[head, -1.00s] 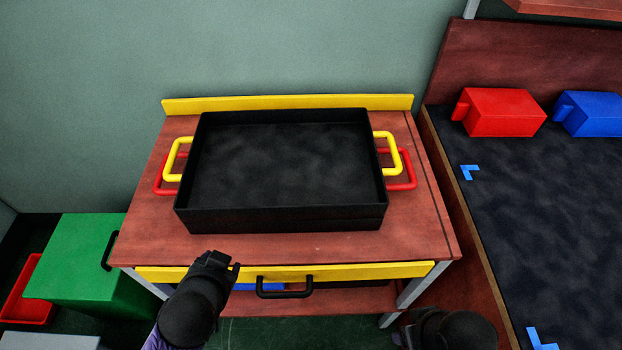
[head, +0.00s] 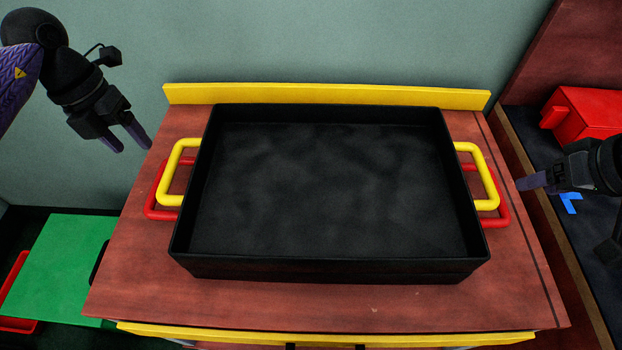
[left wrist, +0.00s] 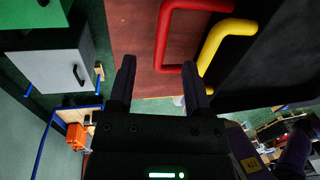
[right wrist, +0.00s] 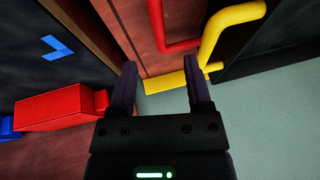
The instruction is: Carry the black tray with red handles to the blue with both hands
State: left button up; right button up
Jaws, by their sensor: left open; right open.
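Two black trays are stacked on a reddish-brown table (head: 400,300). The upper black tray (head: 330,266) has yellow handles (head: 164,185). The lower tray is mostly hidden beneath it; its red handles (head: 151,205) stick out at both sides. My left gripper (head: 133,148) is open and empty, above and left of the left handles; a red handle (left wrist: 162,45) is just past its fingertips in the left wrist view. My right gripper (head: 522,184) is open and empty, right of the right handles; a red handle (right wrist: 158,30) shows ahead in the right wrist view. Blue corner tape (head: 570,203) marks the dark surface at right.
A yellow ledge (head: 330,95) runs along the table's back edge. A red block (head: 585,113) sits on the dark surface (head: 525,120) at right. A green box (head: 60,265) stands low at left. A blue object (right wrist: 6,128) shows beside the red block.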

aim_at(159, 175)
pick_arm(q)
jog(key=f, duration=0.3)
jog(key=d+f, duration=0.1)
jog(key=f, duration=0.2)
jog(key=d+f, duration=0.1)
jog(key=f, duration=0.2)
jog(key=shift+s+d+f, duration=0.15)
jog(key=shift+s+f, duration=0.05)
jog(key=shift+s, duration=0.05)
pick_arm(e)
jog(key=x, duration=0.9)
jog(key=shift+s+f, duration=0.15)
jog(key=shift+f, duration=0.1)
pick_arm(q)
grip_shut()
pick_arm(e)
grip_shut()
pick_arm(q)
jog(key=shift+r, duration=0.1)
pick_arm(e)
jog(key=shift+r, duration=0.1)
